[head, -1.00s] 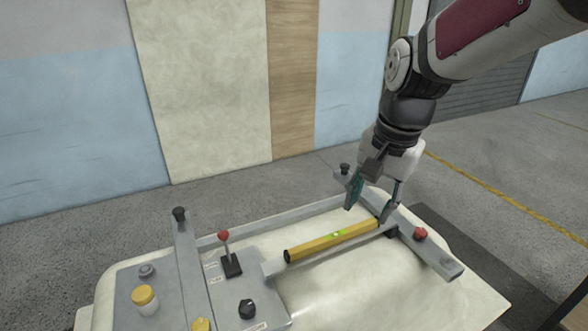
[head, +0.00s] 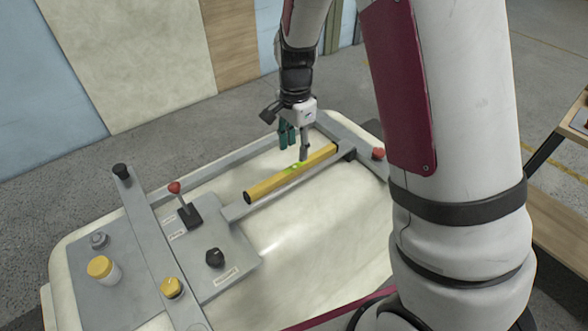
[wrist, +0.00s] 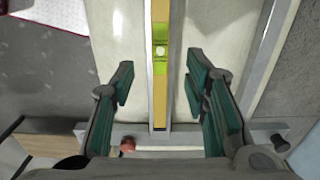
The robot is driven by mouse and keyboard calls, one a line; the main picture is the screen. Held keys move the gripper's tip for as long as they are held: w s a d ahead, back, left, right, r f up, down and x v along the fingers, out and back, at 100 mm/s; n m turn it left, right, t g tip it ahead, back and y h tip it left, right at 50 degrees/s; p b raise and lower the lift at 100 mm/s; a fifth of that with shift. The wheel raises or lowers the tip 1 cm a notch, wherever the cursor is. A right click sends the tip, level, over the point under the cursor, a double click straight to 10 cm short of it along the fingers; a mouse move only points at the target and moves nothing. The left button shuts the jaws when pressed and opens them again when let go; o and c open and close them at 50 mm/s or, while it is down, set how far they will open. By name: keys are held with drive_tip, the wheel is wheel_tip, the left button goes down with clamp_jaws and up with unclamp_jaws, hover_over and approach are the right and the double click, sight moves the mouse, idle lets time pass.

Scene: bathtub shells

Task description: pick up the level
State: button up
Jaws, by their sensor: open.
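The level (head: 270,183) is a long yellow bar with dark ends and a bright green vial window near its middle. It lies on a grey rail of the frame over the bathtub shell. In the wrist view the level (wrist: 160,90) runs lengthwise between my two fingers, with its green vial near the top. My gripper (head: 295,148) is open and points down at the level, near the vial. In the wrist view my gripper (wrist: 163,100) has teal pads apart on both sides of the level, with gaps visible. The head view does not clearly show the fingertips' height against the level.
The grey frame (head: 150,225) spans the pale bathtub shell (head: 310,235). A red-knobbed lever (head: 183,200), a black knob (head: 214,257), a yellow-capped jar (head: 103,270) and a yellow knob (head: 171,287) stand to the left. A red knob (head: 378,153) is at the right.

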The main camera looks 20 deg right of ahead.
sight(295, 167)
drive_tip(key=shift+f, duration=3.35)
drive_tip(key=shift+c, duration=0.6)
clamp_jaws()
